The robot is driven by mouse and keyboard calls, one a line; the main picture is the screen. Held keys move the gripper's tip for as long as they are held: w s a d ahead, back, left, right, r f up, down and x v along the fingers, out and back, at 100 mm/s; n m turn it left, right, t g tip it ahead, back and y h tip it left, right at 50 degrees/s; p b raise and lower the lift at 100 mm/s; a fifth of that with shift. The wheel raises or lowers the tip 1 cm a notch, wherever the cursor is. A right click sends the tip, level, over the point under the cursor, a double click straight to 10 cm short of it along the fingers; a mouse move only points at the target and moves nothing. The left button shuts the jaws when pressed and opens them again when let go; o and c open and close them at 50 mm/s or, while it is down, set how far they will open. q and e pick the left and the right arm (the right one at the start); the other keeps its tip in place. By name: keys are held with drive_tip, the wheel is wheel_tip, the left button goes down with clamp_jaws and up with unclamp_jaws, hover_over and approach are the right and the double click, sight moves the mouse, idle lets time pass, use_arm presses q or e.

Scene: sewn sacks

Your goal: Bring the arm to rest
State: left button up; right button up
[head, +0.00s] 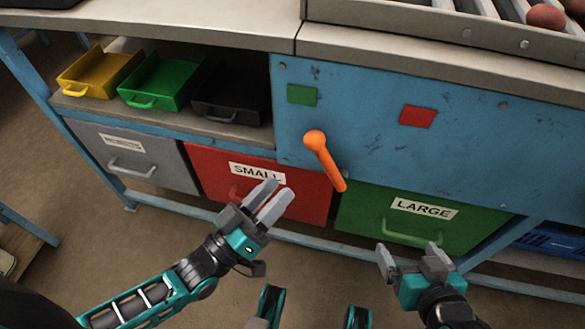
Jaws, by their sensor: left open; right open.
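My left gripper (280,190) is open and empty in front of the red drawer (312,195) labelled SMALL. Its fingers overlap the drawer's label and handle in the picture. My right gripper (407,250) is open and empty in front of the lower part of the green drawer (458,228) labelled LARGE. Its fingers point up, near that drawer's handle in the picture. I cannot tell whether either gripper touches a drawer.
An orange lever (326,162) hangs tilted on the blue panel (360,90), between both hands. A grey drawer (150,165) is at left, below yellow (98,72), green (158,80) and black trays (232,92). Reddish-brown round items (546,16) lie at top right.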

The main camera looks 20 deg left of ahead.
use_arm(q)
drive_tip(key=shift+v, duration=1.05)
use_arm(e)
drive_tip(key=shift+s, duration=0.1)
use_arm(q)
wheel_tip(320, 180, down, 5)
drive_tip(key=a+m+g+y, duration=0.1)
drive_tip(key=m+g+y, duration=0.1)
drive_tip(key=g+y, duration=0.55)
drive_tip(key=s+a+r+p, duration=0.1)
drive_tip(key=r+p, duration=0.5)
drive_tip(key=p, duration=0.3)
drive_tip(key=s+a+r+y+p, duration=0.1)
drive_tip(key=a+r+p, duration=0.1)
drive_tip(key=r+p, duration=0.3)
drive_tip(key=p, duration=0.3)
drive_tip(key=shift+s+a+r+n+p, duration=0.3)
drive_tip(key=shift+r+p, duration=0.05)
drive_tip(key=shift+p, duration=0.05)
use_arm(e)
drive_tip(key=s+d+r+h, duration=0.1)
drive_tip(key=d+r, duration=0.2)
drive_tip(key=r, duration=0.9)
drive_tip(key=shift+s+d+r, duration=0.25)
drive_tip(key=shift+s+r, duration=0.05)
drive_tip(key=shift+s, duration=0.05)
